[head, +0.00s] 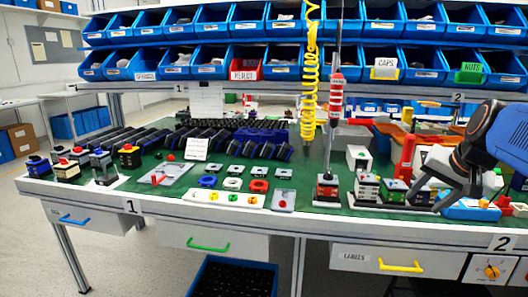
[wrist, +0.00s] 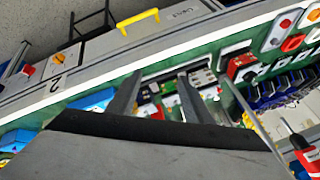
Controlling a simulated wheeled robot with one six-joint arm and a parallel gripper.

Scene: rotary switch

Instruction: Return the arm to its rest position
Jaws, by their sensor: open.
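My gripper (head: 428,202) is at the right of the head view, at the end of my blue and black arm. Its fingers point down and left over the workbench, above small boxes with buttons. In the wrist view my gripper (wrist: 159,84) has its two grey fingers spread apart with nothing held between them.
The workbench (head: 150,200) has a green top crowded with button boxes and trays. A yellow coiled hose (head: 309,80) and a red-handled hanging tool (head: 337,95) hang left of my arm. Blue bins (head: 210,60) line the back. A yellow drawer handle (head: 400,266) projects at the front.

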